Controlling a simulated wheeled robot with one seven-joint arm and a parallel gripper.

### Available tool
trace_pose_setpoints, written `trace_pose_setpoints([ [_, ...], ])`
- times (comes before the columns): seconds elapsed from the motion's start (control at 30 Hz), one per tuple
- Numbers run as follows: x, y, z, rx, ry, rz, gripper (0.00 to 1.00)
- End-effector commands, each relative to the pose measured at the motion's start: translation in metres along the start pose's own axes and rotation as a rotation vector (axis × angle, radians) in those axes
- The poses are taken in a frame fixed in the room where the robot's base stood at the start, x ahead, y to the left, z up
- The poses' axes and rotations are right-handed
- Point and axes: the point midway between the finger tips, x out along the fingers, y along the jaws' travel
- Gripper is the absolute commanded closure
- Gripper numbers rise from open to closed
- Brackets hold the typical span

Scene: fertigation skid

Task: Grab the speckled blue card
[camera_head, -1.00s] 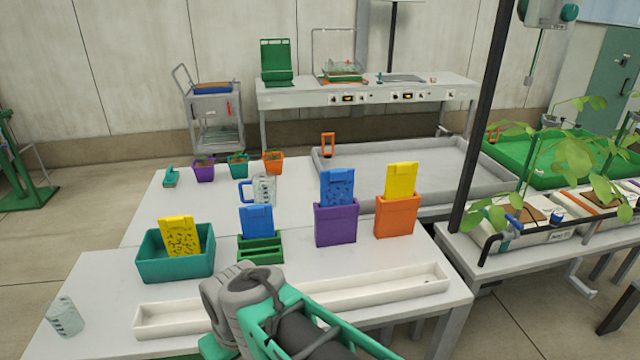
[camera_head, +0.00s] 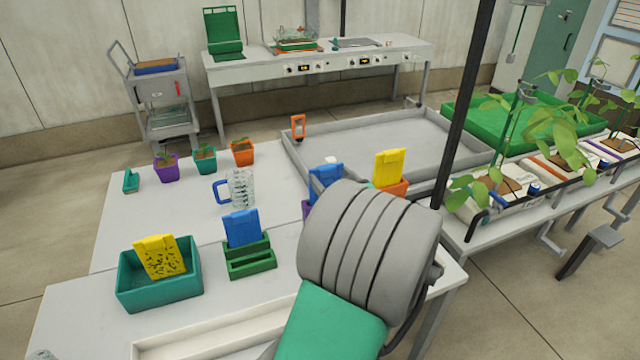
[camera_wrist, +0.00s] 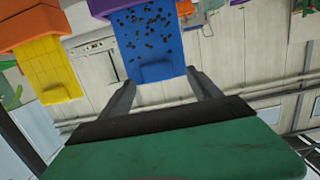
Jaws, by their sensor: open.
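The speckled blue card (camera_wrist: 150,42) shows in the wrist view, upside down, with dark specks and a plain blue end tab. It stands in a purple holder (camera_wrist: 110,7). In the head view only the top of the card (camera_head: 326,173) shows; my arm hides the rest and most of the holder. My gripper (camera_wrist: 157,84) is open in the wrist view. Its two fingers point toward the card's tab, one to each side of it in the picture. Whether they touch the card I cannot tell.
A yellow card (camera_head: 390,167) in an orange holder (camera_head: 395,188) stands just right of the speckled blue card. A plain blue card (camera_head: 241,228) in a green rack (camera_head: 250,262) and a speckled yellow card (camera_head: 160,257) in a teal bin (camera_head: 160,290) stand to the left.

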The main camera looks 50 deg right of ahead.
Motion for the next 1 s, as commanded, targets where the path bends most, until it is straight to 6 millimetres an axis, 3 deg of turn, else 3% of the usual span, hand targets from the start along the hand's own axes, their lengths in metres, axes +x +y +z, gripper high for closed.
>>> trace_pose_setpoints([
  [0.5,0.074,0.003,-0.008,0.000,-0.003,-0.006,0.27],
  [0.77,0.078,0.004,-0.006,0.000,-0.002,-0.002,0.28],
  [1.0,0.078,0.004,-0.006,0.000,-0.003,-0.003,0.48],
])
